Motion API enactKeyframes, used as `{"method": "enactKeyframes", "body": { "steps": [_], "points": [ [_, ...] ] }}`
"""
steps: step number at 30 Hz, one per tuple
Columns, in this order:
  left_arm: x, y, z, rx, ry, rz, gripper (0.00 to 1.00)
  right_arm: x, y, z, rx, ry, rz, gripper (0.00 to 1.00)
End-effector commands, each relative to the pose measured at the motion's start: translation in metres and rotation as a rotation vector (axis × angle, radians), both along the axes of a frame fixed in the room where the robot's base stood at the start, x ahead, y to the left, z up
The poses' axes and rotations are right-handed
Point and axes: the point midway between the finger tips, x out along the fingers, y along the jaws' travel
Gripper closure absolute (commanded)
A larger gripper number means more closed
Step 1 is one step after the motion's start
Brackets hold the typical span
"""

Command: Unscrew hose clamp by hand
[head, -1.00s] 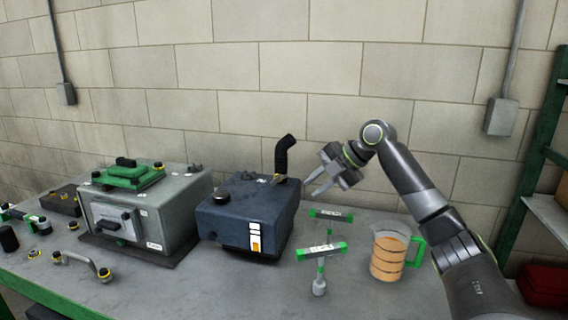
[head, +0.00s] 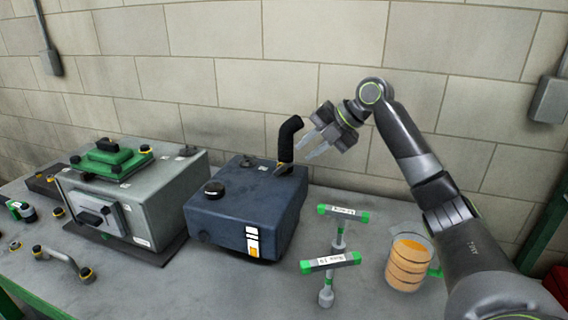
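The hose clamp (head: 283,168) shows as a small yellowish ring at the foot of a black bent hose (head: 286,142). The hose stands up from the back right corner of a dark blue tank (head: 245,212) with a black cap. My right gripper (head: 305,149) is open and empty, just to the right of the hose and a little above the clamp. Its fingers point left and down toward the hose. I cannot tell whether the fingertips touch the hose. My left gripper is not in view.
A grey engine block (head: 150,205) with a green cover (head: 112,157) stands left of the tank. Two green-ended T-handle tools (head: 330,262) (head: 343,211) stand in front on the right, near a jug of orange liquid (head: 407,262). A pipe (head: 62,258) lies at the front left.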

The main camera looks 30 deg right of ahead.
Motion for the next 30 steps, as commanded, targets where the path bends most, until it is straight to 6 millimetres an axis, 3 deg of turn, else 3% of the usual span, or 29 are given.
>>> {"method": "enactKeyframes", "body": {
  "steps": [9,15,27,30],
  "points": [
    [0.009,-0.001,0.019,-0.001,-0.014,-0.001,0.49,0.033,0.031,-0.046,0.004,0.003,0.001,0.77],
    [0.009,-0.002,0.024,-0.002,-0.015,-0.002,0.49,0.046,0.041,-0.064,0.002,0.001,-0.001,0.77],
    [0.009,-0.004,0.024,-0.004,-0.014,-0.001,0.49,0.05,0.044,-0.071,-0.001,0.0,-0.002,0.77],
    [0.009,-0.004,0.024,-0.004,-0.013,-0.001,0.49,0.049,0.044,-0.071,-0.001,0.0,-0.002,0.9]
  ]
}}
